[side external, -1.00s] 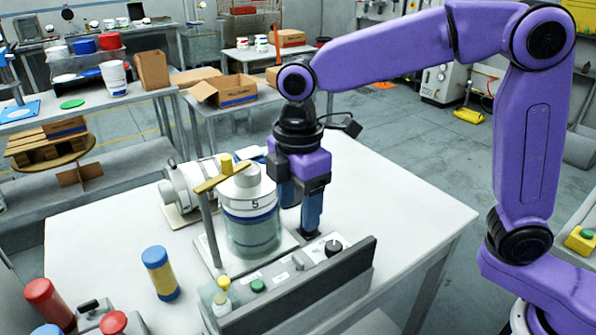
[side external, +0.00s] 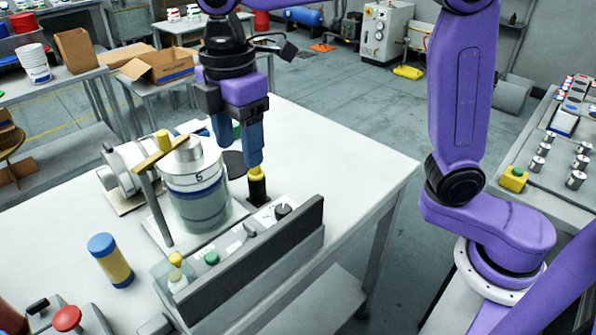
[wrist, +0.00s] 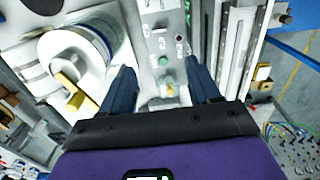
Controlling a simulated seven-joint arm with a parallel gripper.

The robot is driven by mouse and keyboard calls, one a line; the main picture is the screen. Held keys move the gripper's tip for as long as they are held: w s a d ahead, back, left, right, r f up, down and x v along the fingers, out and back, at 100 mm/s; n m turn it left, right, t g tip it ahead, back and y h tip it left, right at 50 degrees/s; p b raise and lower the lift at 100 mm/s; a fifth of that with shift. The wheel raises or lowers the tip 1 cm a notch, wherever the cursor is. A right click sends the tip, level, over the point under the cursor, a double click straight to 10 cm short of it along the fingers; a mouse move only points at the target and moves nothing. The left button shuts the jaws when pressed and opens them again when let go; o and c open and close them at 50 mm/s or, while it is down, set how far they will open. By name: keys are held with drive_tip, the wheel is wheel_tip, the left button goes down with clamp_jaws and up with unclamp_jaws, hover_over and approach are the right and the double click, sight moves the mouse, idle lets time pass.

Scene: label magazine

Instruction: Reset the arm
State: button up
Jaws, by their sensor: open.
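My gripper (side external: 238,154) is open and points down above the white table (side external: 345,160). Its two blue fingers are apart, and nothing shows between them. In the wrist view my gripper (wrist: 162,82) spans the grey control panel (wrist: 158,30). A small yellow-topped black piece (side external: 257,186) stands on the table just below the nearer finger; I cannot tell whether they touch. The clear drum (side external: 192,190) with a white lid marked 5 and a yellow bar stands left of my gripper.
The control panel's dark raised edge (side external: 255,265) runs along the table front. A blue-and-yellow cylinder (side external: 110,260) stands at left, near a red button (side external: 66,318). Open cardboard boxes (side external: 155,65) are on a bench behind. The table's right side is clear.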

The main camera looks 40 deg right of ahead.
drive_tip(key=s+d+f+m, duration=0.2)
drive_tip(key=s+d+f, duration=0.3)
drive_tip(key=s+d, duration=0.5)
drive_tip(key=s+d+f+m, duration=0.3)
drive_tip(key=s+d+f, duration=0.3)
drive_tip(key=s+d, duration=0.5)
drive_tip(key=shift+d+f+m, duration=0.2)
drive_tip(key=shift+f+m, duration=0.05)
drive_tip(key=shift+m, duration=0.05)
